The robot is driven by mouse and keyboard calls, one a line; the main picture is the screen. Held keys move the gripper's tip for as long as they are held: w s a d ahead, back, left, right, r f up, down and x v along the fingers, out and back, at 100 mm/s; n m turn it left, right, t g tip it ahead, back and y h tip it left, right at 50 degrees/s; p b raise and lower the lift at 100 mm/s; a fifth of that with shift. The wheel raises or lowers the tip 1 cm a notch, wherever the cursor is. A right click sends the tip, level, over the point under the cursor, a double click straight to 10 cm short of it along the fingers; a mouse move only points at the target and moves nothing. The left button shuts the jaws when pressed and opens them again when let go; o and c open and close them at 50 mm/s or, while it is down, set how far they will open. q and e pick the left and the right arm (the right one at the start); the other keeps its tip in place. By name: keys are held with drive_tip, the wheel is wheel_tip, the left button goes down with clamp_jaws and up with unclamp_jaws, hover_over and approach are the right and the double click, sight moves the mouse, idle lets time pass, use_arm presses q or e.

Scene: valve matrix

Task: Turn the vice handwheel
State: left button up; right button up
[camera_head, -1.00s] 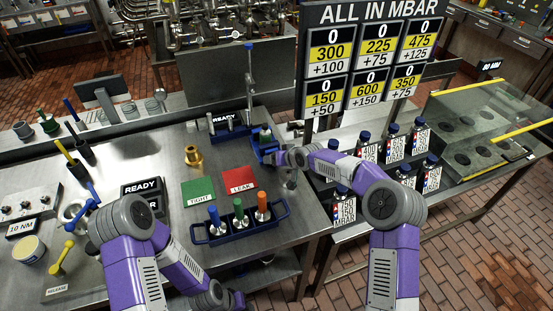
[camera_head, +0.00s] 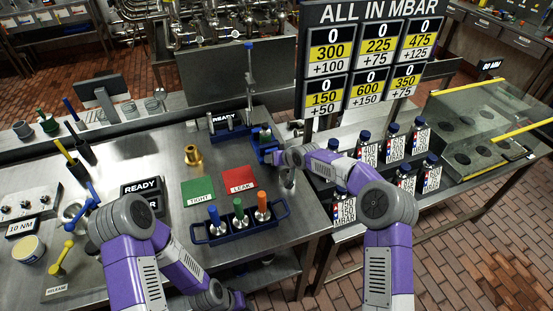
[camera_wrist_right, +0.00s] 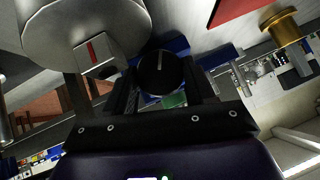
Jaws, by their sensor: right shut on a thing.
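The blue vice (camera_head: 262,138) stands near the back right edge of the steel bench. Its handwheel, a dark round knob with a pale line on its face (camera_wrist_right: 160,72), sits between the fingers of my right gripper (camera_wrist_right: 164,88) in the right wrist view. The right gripper is shut on the handwheel. In the head view the right gripper (camera_head: 277,157) reaches the vice from the right and hides the handwheel. My left gripper (camera_head: 236,301) is low at the bottom edge of the head view, away from the vice, and its fingers are not clear.
A brass fitting (camera_head: 193,156) stands left of the vice. Green (camera_head: 198,193) and red (camera_head: 239,180) mats lie in front. A blue rack (camera_head: 240,224) holds tools with blue, green and orange tops. Several bottles (camera_head: 394,143) stand on the side table. A pressure board (camera_head: 368,55) rises behind.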

drive_tip(key=shift+d+f+y, duration=0.1)
drive_tip(key=shift+f+y, duration=0.05)
drive_tip(key=shift+y, duration=0.25)
drive_tip(key=shift+d+f+m+y, duration=0.1)
drive_tip(key=shift+m+y, duration=0.2)
drive_tip(key=shift+m, duration=0.1)
drive_tip(key=m+y+b, duration=0.1)
drive_tip(key=y+b, duration=0.1)
drive_tip(key=b, duration=0.1)
drive_tip(key=shift+w+f, duration=0.1)
drive_tip(key=shift+f, duration=0.1)
drive_tip(key=shift+r+m+g+y+b, duration=0.2)
drive_tip(key=shift+m+g+y+b, duration=0.15)
drive_tip(key=shift+b, duration=0.3)
drive_tip(key=o, duration=1.1)
drive_tip(key=shift+c, duration=0.2)
drive_tip(key=shift+d, duration=0.1)
